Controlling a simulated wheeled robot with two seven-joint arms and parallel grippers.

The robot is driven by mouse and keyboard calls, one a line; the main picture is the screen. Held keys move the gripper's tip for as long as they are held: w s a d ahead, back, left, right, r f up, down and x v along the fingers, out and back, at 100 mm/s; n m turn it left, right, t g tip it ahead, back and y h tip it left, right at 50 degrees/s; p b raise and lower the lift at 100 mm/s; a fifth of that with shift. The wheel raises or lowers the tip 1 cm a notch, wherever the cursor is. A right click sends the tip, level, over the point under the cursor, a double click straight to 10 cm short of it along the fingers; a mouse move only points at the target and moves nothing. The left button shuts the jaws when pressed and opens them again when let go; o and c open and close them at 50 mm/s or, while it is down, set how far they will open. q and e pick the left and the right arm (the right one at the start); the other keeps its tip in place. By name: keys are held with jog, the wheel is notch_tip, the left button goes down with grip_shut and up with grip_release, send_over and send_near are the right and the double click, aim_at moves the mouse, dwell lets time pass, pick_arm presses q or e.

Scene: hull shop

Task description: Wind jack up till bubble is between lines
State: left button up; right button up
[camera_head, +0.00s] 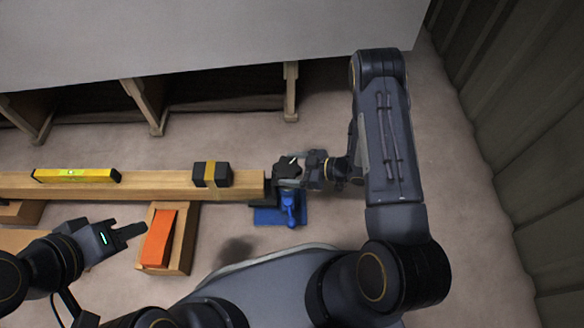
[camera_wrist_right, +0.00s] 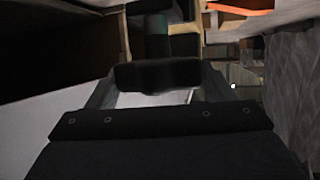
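A yellow spirit level (camera_head: 100,176) lies on top of a long wooden beam (camera_head: 145,181); its bubble is too small to read. A blue jack (camera_head: 289,208) stands on the floor at the beam's right end, with a black knob (camera_head: 287,167) above it. My right gripper (camera_head: 297,170) reaches the knob from the right. In the right wrist view, its fingers flank a dark bar that looks like the knob (camera_wrist_right: 158,76), seemingly touching both sides. My left gripper (camera_head: 132,233) is empty, near the orange wedge; its opening is unclear.
A black block with a yellow band (camera_head: 212,174) sits on the beam near its right end. An orange wedge (camera_head: 159,238) lies on a wooden block (camera_head: 184,240) in front of the beam. A large grey hull (camera_head: 200,40) overhangs the back on wooden supports. A corrugated wall (camera_head: 530,120) stands at right.

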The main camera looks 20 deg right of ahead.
jog(key=shift+w+g, duration=0.1)
jog(key=shift+g, duration=0.3)
jog(key=n+g, duration=0.1)
jog(key=n+g+y, duration=0.1)
jog(key=n+g, duration=0.1)
jog(key=shift+w+d+n+y, duration=0.15)
jog(key=shift+w+n+y, duration=0.05)
jog(key=shift+n+y, duration=0.1)
jog(key=n+g, duration=0.2)
jog(key=g, duration=0.1)
jog(key=shift+w+f, duration=0.1)
jog(key=shift+w, duration=0.05)
jog(key=shift+w+n+g+b, duration=0.1)
jog(key=shift+n+g+b, duration=0.2)
jog(key=shift+n+g, duration=1.25)
jog(key=o, duration=0.6)
jog(key=shift+o, duration=0.2)
jog(key=shift+g, duration=0.25)
